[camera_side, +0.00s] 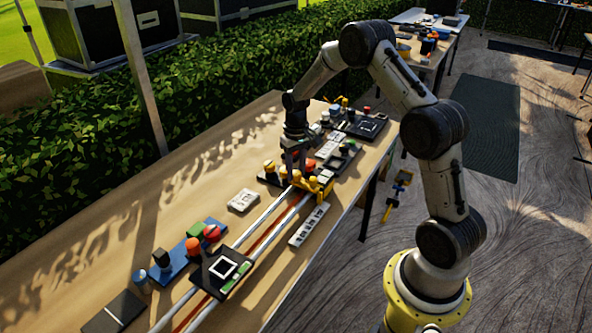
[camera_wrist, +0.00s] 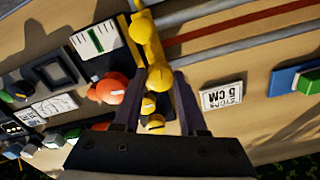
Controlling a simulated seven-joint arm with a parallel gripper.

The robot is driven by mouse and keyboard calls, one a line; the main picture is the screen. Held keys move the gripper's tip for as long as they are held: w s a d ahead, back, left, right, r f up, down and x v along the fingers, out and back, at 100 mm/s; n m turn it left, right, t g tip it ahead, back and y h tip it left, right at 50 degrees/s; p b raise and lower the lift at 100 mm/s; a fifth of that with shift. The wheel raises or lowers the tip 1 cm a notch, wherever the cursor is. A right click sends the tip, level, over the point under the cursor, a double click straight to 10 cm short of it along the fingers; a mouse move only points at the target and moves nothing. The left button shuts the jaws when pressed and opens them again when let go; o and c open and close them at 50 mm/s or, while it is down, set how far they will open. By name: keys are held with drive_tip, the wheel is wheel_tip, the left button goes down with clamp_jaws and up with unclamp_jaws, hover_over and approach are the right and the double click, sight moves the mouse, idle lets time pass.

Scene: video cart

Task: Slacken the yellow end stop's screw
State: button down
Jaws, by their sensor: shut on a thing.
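The yellow end stop (camera_side: 318,184) sits across the end of the pale rails, and it shows at the top middle of the wrist view (camera_wrist: 146,38). A round yellow screw knob (camera_wrist: 160,77) is at its end. My gripper (camera_wrist: 158,80) has its dark fingers either side of this knob and is shut on it. In the side view my gripper (camera_side: 291,166) points down beside the end stop, and its fingertips are hard to make out there. Two smaller yellow knobs (camera_wrist: 153,115) show between the fingers, closer to the palm.
A black carriage with a white square (camera_side: 226,270) sits on the rails (camera_side: 262,236). Several devices crowd the table's far end; the table's left side is mostly bare.

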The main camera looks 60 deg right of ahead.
sight(296, 173)
drive_tip(key=shift+r, duration=0.1)
idle(0.3)
drive_tip(key=shift+c, duration=2.3)
unclamp_jaws()
wheel_tip(296, 173, up, 14)
